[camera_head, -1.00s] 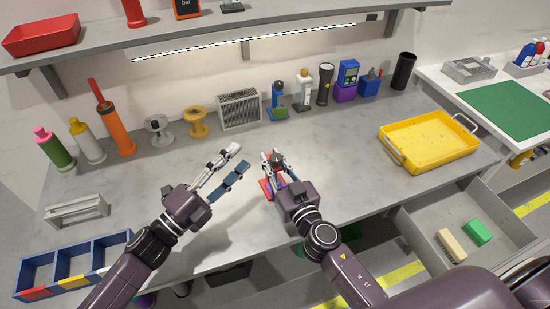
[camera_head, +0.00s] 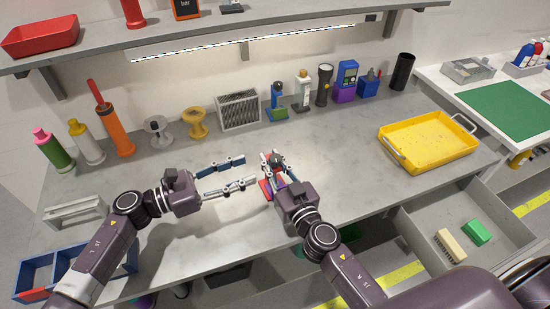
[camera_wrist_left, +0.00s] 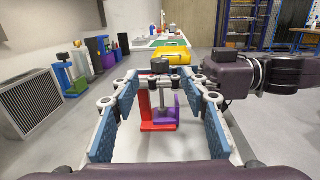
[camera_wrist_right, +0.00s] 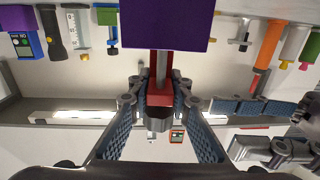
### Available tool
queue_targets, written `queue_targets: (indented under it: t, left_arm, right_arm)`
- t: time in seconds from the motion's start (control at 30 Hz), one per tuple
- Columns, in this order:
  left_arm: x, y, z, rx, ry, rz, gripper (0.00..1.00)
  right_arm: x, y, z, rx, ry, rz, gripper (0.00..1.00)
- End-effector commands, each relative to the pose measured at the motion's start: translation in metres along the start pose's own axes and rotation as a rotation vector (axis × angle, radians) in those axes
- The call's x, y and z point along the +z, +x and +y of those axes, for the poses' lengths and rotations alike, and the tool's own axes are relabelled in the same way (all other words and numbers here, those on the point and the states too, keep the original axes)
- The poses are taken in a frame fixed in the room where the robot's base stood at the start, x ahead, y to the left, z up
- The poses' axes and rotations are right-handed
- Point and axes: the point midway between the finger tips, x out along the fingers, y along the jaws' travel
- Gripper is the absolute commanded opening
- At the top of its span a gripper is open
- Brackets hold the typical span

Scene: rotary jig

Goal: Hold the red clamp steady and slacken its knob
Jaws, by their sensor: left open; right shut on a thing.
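The red clamp (camera_head: 265,189) stands on the workbench in front of my right arm. In the left wrist view the clamp (camera_wrist_left: 145,118) is an upright red piece with a red foot, beside a purple part (camera_wrist_left: 167,112). Its dark knob (camera_wrist_left: 160,66) is on top. My right gripper (camera_head: 276,157) is shut on the knob, which also shows between its fingers in the right wrist view (camera_wrist_right: 160,119). My left gripper (camera_head: 249,171) is open and empty, left of the clamp and pointing at it. My right arm hides part of the clamp in the head view.
A yellow tray (camera_head: 388,155) sits on the right of the bench. A grey speaker-like box (camera_head: 239,111), yellow spool (camera_head: 196,124) and several tools line the back. A grey stand (camera_head: 75,210) and blue bin (camera_head: 35,277) are at the left.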

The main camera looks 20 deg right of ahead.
Motion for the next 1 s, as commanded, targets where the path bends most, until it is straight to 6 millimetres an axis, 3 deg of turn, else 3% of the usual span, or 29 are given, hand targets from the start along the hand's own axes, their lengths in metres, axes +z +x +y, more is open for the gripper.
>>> queue_targets:
  t: [0.2,0.43,0.6,0.9,1.0]
  left_arm:
    - [0.002,0.047,-0.001,-0.002,-0.002,-0.003,0.41]
    - [0.001,0.084,0.000,0.001,-0.002,-0.002,0.41]
    - [0.001,0.096,0.000,0.001,-0.003,-0.001,0.41]
    - [0.000,0.098,0.000,0.001,-0.003,-0.001,0.41]
    - [0.001,0.098,0.000,0.001,-0.003,-0.001,0.31]
  right_arm:
    - [0.000,0.000,0.000,0.000,0.000,-0.001,0.00]
    - [0.000,0.000,0.000,0.000,0.000,-0.001,0.00]
    - [0.000,0.000,0.000,0.000,0.000,-0.001,0.00]
    - [0.000,0.000,0.000,0.000,0.000,-0.001,0.00]
    - [0.000,0.000,0.000,0.000,0.000,-0.001,0.00]
